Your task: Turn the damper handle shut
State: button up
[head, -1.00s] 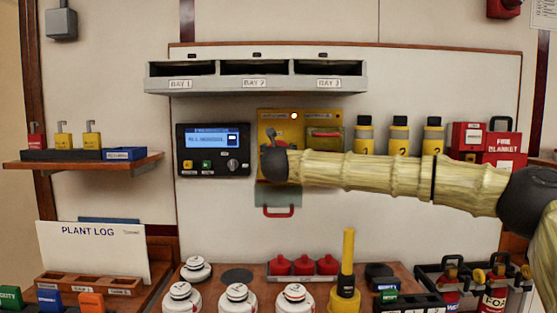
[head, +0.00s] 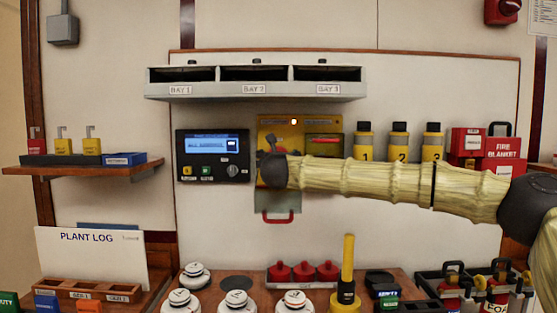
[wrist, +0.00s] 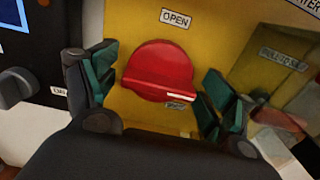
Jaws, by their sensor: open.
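A red round handle (wrist: 158,72) with a raised ridge sits on a yellow panel (wrist: 210,25) in the wrist view. An OPEN label is above it, and a smaller label below its rim is too blurred to read. My gripper (wrist: 160,88) is open, with one green-padded finger on each side of the red handle. I cannot tell whether either finger touches it. In the head view my gripper (head: 268,166) is in front of the left part of the yellow panel (head: 275,124) and hides the handle.
A dark display unit (head: 212,145) is just left of my gripper. A second red handle under a clear cover (head: 324,143) is to its right. A grey bay shelf (head: 255,91) juts out above. A flap with a red pull (head: 278,217) hangs below. Yellow cylinders (head: 399,142) stand right.

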jog(key=s, duration=1.2)
